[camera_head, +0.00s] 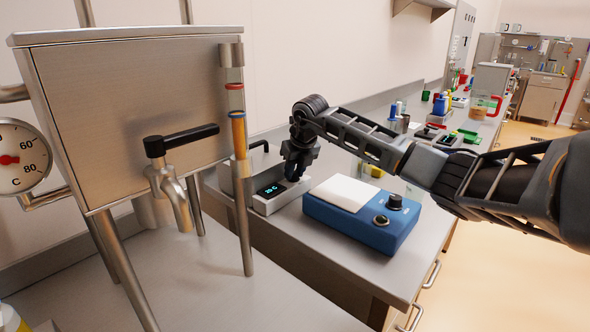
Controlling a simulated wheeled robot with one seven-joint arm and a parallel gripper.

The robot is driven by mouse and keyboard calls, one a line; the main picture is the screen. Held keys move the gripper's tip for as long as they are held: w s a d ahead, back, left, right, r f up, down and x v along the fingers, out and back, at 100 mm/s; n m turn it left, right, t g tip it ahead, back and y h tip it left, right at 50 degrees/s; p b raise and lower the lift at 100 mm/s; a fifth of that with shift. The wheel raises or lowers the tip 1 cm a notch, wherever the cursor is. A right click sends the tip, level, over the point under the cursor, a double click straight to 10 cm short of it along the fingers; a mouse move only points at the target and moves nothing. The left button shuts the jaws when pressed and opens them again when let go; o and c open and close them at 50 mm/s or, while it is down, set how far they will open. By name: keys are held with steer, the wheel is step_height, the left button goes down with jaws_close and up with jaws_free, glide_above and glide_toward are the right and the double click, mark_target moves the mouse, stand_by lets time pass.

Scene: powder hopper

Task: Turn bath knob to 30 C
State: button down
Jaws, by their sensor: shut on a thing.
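The bath (228,176) is a metal box with a black handle on its lid, on the bench behind the steel hopper. Its front control panel (268,207) has a small dark display (270,189) with pale green characters. They look like "20 C", but the digits are too small to be sure. My gripper (293,178) reaches down to the right end of this panel, just right of the display. It is shut on the bath knob there. The gripper hides most of the knob, so its pointer and markings cannot be seen.
A blue device (366,218) with a white top and black knob stands close to the right. The steel hopper (135,110) with a black-handled tap (180,140) and sight tube fills the left. Several bottles and racks stand farther along the bench.

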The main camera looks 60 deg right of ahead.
stand_by(0.3)
steer(key=c, duration=0.9)
jaws_free()
steer(key=shift+w+a, duration=0.1)
steer(key=shift+a, duration=0.05)
